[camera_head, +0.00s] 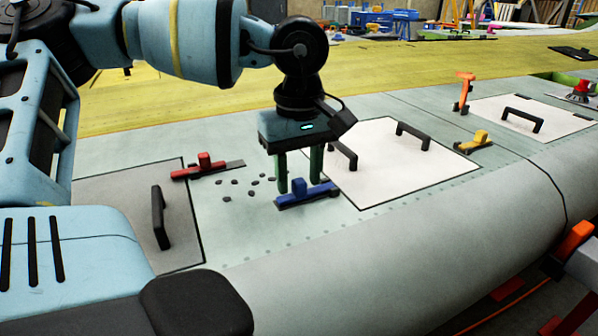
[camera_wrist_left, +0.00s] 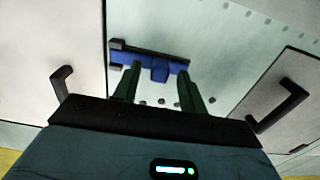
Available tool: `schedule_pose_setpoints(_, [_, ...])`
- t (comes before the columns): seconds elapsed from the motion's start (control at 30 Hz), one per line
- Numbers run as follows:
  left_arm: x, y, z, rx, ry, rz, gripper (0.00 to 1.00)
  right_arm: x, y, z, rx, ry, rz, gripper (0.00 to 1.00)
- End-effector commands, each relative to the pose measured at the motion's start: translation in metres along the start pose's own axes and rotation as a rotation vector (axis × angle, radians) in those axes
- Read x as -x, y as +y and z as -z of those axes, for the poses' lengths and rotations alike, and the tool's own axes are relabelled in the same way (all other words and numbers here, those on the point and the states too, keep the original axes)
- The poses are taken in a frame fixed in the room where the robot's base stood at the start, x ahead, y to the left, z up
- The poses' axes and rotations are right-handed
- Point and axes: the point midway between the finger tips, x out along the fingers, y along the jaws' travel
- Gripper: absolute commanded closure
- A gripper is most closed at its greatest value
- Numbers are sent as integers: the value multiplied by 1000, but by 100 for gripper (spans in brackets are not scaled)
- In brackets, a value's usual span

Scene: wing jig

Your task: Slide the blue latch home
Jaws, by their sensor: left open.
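The blue latch (camera_head: 308,194) is a low blue bar with a raised blue knob on a dark base. It lies on the pale green wing skin by the near left edge of the white panel (camera_head: 405,163). The latch also shows in the left wrist view (camera_wrist_left: 150,64). My left gripper (camera_head: 299,186) points down over the latch with its two green fingers apart. In the left wrist view the gripper (camera_wrist_left: 159,72) has the knob between its fingertips. I cannot tell whether a finger touches it. My right gripper is out of view.
A red latch (camera_head: 207,167) lies by the grey panel (camera_head: 110,192) at left. A yellow latch (camera_head: 476,140) and an upright orange one (camera_head: 464,92) stand right of the white panel. Black handles rise from the panels. Small dark pieces (camera_head: 235,182) lie left of the gripper.

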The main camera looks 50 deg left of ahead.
Motion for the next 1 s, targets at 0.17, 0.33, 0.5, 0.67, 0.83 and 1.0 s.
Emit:
schedule_pose_setpoints(0.17, [-5,0,0,0,-1,-2,58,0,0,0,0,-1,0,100])
schedule_pose_setpoints(0.33, [-5,0,0,0,-1,-1,58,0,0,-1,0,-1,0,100])
schedule_pose_setpoints(0.5, [-5,0,0,0,0,-1,78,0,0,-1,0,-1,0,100])
schedule_pose_setpoints(0.67, [-5,0,0,0,0,-1,99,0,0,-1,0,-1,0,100])
schedule_pose_setpoints(0.83, [-5,0,0,0,0,-1,100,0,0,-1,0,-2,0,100])
schedule_pose_setpoints(1.0, [-7,4,0,0,1,1,100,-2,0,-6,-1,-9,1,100])
